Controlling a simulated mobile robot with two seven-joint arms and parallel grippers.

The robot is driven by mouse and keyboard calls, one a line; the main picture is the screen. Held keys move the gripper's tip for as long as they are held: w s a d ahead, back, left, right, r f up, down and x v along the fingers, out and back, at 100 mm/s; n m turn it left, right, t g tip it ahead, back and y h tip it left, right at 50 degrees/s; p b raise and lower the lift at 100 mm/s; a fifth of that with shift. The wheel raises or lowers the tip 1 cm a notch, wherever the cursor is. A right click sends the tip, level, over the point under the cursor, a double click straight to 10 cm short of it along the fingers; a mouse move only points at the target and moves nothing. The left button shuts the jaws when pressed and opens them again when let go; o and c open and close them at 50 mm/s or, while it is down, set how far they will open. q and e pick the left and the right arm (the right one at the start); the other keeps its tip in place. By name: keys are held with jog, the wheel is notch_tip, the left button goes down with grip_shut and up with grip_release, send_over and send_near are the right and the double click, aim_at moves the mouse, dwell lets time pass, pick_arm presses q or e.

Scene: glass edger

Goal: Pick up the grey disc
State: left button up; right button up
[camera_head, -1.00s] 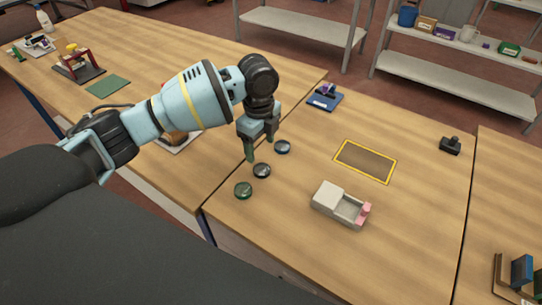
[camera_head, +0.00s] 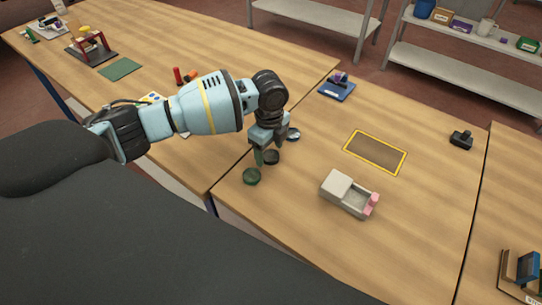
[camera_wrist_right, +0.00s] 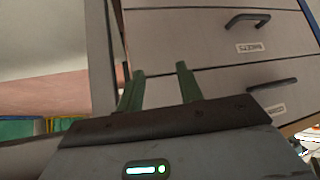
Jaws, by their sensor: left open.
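Three small round discs lie in a slanting row near the left edge of the middle table. The nearest is a green disc (camera_head: 252,177), the middle a dark grey disc (camera_head: 271,158), the farthest a bluish-grey disc (camera_head: 293,135). Shading leaves some doubt about which of the latter two is the grey one. My left gripper (camera_head: 270,154) points down, open, with its fingertips at either side of the middle disc and partly covering it. I cannot tell whether they touch it. My right gripper (camera_wrist_right: 160,88) is open and empty, in front of grey drawers.
A blue stand (camera_head: 337,88) is behind, and a black object (camera_head: 461,139) far right. The drawer cabinet (camera_wrist_right: 215,50) is close to my right gripper.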

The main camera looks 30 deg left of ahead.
pick_arm(q)
jog(key=shift+f, duration=0.3)
jog(key=shift+c, duration=0.4)
jog(key=c, duration=1)
jog(key=shift+r, duration=0.15)
